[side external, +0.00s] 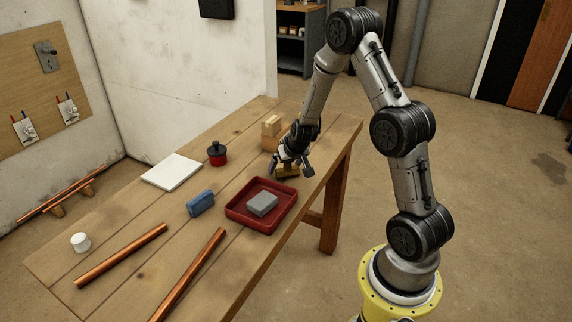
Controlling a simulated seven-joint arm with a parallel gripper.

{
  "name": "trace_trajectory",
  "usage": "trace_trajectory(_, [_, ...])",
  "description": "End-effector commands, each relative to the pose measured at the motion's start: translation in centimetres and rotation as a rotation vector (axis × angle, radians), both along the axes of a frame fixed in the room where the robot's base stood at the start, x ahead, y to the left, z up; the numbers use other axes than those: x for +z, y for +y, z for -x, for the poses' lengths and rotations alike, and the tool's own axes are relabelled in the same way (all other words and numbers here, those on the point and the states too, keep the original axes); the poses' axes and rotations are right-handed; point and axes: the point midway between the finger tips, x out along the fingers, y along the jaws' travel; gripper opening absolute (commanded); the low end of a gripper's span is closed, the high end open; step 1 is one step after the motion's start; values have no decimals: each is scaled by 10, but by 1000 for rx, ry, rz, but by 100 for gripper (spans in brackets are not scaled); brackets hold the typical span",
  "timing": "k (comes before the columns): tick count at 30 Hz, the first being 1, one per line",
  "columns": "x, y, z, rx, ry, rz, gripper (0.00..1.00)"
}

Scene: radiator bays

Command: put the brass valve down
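My gripper (290,166) is low over the far right part of the wooden workbench (120,222), just behind the red tray. Its two fingers show spread to either side of a small brass-coloured piece (287,171), which looks like the brass valve. The piece is partly hidden by the gripper. I cannot tell whether the fingers press on it or whether it touches the bench.
A red tray (238,217) holding a grey block (262,203) is close in front. Wooden blocks (270,140) stand just behind my gripper. A red-and-black pot (217,154), white slab (172,171), blue block (200,203), white cup (81,242) and two copper pipes (122,256) lie leftward.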

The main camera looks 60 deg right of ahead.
Motion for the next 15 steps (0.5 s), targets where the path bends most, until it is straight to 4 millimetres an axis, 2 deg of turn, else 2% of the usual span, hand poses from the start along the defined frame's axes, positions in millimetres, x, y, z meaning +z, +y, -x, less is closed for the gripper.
trace_trajectory(4, [9,2,3,-1,-1,0,100])
trace_trajectory(12, [44,16,20,0,-3,1,100])
trace_trajectory(15, [51,20,24,-1,0,0,100])
